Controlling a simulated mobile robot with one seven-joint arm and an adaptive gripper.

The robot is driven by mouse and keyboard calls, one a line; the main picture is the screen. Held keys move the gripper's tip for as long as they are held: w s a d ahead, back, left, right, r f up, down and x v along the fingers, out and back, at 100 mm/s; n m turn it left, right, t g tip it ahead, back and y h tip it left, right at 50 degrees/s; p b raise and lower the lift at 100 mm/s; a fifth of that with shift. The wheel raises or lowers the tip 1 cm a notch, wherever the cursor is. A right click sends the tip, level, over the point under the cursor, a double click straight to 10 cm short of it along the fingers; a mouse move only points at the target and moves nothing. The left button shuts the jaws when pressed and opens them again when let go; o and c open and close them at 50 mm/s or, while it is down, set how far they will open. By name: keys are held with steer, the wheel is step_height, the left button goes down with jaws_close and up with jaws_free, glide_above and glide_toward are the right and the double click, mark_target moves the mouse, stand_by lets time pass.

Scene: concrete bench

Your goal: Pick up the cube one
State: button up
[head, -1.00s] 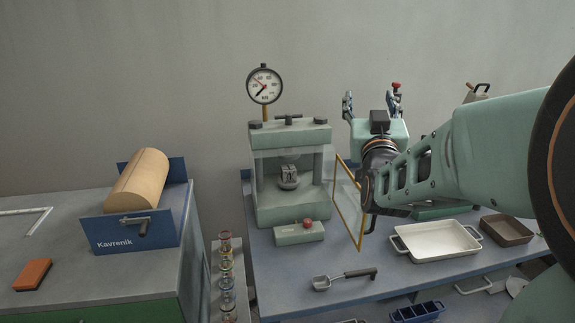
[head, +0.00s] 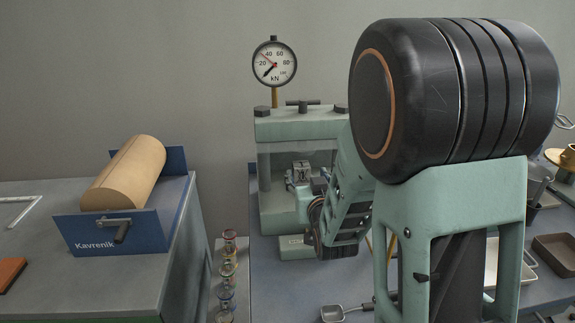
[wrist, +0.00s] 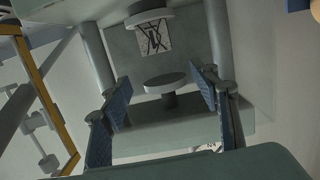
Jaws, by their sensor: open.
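The cube (head: 300,172) is small and grey with dark marks on its face. It sits on a round platen (wrist: 150,13) inside the pale green press (head: 272,130). In the wrist view, which looks upside down, the cube (wrist: 153,38) shows beyond the fingertips, roughly between them, with the other platen (wrist: 166,82) nearer the middle. My gripper (head: 321,183) is at the press opening, just right of the cube. In the wrist view its two blue-padded fingers (wrist: 160,85) are spread apart with nothing between them.
The yellow-framed press door (wrist: 45,85) stands open beside my gripper. Press columns (wrist: 97,58) flank the cube. A dial gauge (head: 273,62) rises behind. A scoop (head: 333,313) and a brown tray (head: 555,250) lie on the bench. A blue roll holder (head: 125,228) stands left.

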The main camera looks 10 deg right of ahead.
mark_target(302, 166)
steer(key=shift+w+a+f, duration=0.2)
steer(key=shift+w+f, duration=0.35)
steer(key=shift+f, duration=0.15)
steer(key=w, duration=0.2)
steer(key=w+f, duration=0.1)
steer(key=w, duration=0.1)
steer(key=shift+w, duration=0.3)
steer(key=shift+w+d+f, duration=0.1)
steer(key=shift+w+f, duration=0.1)
steer(key=shift+w, duration=0.65)
steer(key=shift+w+d+f, duration=0.1)
steer(key=shift+w+f, duration=0.05)
steer(key=shift+w, duration=0.75)
steer(key=shift+w+d+f, duration=0.1)
steer(key=shift+w+f, duration=0.1)
steer(key=shift+w, duration=0.65)
steer(key=c, duration=1.3)
steer(key=shift+c, duration=0.9)
steer(key=shift+r, duration=0.2)
